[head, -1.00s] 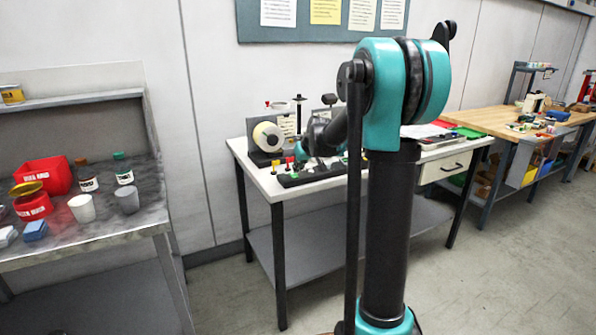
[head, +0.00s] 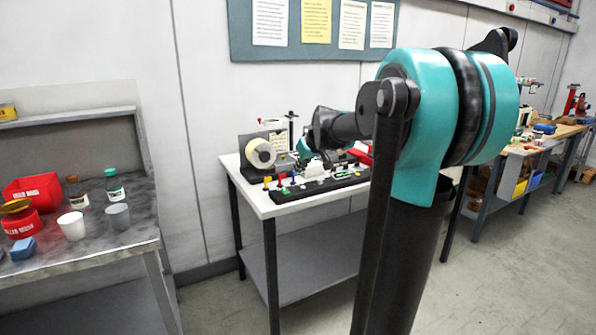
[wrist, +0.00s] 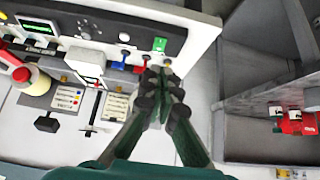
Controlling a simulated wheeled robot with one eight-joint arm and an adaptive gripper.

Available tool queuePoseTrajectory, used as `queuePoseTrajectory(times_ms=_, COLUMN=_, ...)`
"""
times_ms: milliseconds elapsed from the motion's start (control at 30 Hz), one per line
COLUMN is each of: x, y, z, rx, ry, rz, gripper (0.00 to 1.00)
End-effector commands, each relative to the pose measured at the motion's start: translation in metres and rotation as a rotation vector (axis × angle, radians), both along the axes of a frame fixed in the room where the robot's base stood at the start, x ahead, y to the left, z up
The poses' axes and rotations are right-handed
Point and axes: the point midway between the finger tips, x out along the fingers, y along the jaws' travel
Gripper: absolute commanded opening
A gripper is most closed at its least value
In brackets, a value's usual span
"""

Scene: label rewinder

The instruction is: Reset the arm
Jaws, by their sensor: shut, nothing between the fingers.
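My gripper (wrist: 162,82) shows in the wrist view with its dark fingers together and nothing between them. In the head view my teal and black arm stands large in front and reaches toward the label rewinder (head: 262,152) on the white table (head: 290,207). The gripper's fingertips are too small to make out in the head view. Whether they touch the panel cannot be told.
A grey bench (head: 110,240) at the left holds a red bin (head: 33,192), cups and bottles. A wooden workbench (head: 545,140) stands at the right. A notice board (head: 335,30) hangs on the wall. Open floor lies at the lower right.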

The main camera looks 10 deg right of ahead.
Motion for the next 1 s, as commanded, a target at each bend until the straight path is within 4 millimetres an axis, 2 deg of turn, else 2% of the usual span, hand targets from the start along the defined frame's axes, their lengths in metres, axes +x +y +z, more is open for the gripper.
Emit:
queuePoseTrajectory(times_ms=267, x=-0.002, y=0.000, z=-0.002, rx=0.001, ry=0.002, rz=-0.002, gripper=0.00)
queuePoseTrajectory(times_ms=367, x=-0.019, y=0.001, z=-0.016, rx=-0.001, ry=0.020, rz=-0.013, gripper=0.00)
queuePoseTrajectory(times_ms=467, x=-0.056, y=0.002, z=-0.048, rx=0.000, ry=0.061, rz=-0.043, gripper=0.00)
queuePoseTrajectory(times_ms=700, x=-0.187, y=-0.002, z=-0.149, rx=-0.013, ry=0.187, rz=-0.161, gripper=0.00)
queuePoseTrajectory(times_ms=800, x=-0.239, y=-0.006, z=-0.186, rx=-0.024, ry=0.231, rz=-0.212, gripper=0.00)
queuePoseTrajectory(times_ms=900, x=-0.282, y=-0.010, z=-0.215, rx=-0.032, ry=0.264, rz=-0.257, gripper=0.00)
queuePoseTrajectory(times_ms=1000, x=-0.311, y=-0.014, z=-0.234, rx=-0.039, ry=0.287, rz=-0.289, gripper=0.00)
